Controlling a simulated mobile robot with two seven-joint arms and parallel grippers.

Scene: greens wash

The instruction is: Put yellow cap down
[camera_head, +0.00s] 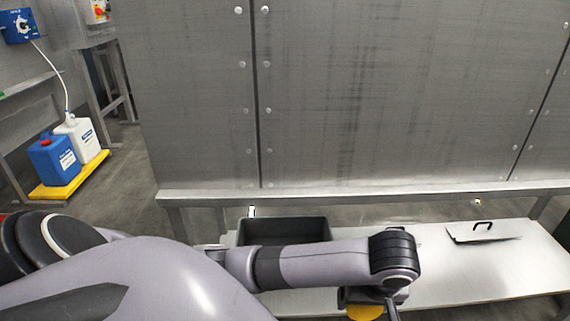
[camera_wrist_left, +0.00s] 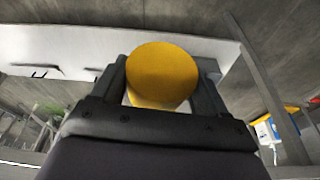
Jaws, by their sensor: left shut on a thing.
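The yellow cap (camera_wrist_left: 162,75) is between the two fingers of my left gripper (camera_wrist_left: 163,88) in the left wrist view, and the gripper is shut on it. In the head view a part of the yellow cap (camera_head: 365,312) shows at the bottom edge, below the end of my left arm. The arm hides most of the gripper there. The cap is over or near the front of the metal table (camera_head: 500,270); I cannot tell whether it touches anything. My right gripper is in neither view.
A dark grey bin (camera_head: 285,229) stands on the table behind my left arm. A flat metal lid with a black handle (camera_head: 484,234) lies at the right. A tall metal panel (camera_head: 400,90) rises behind. Blue and white canisters (camera_head: 54,160) stand on a yellow tray (camera_head: 60,188) at the far left.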

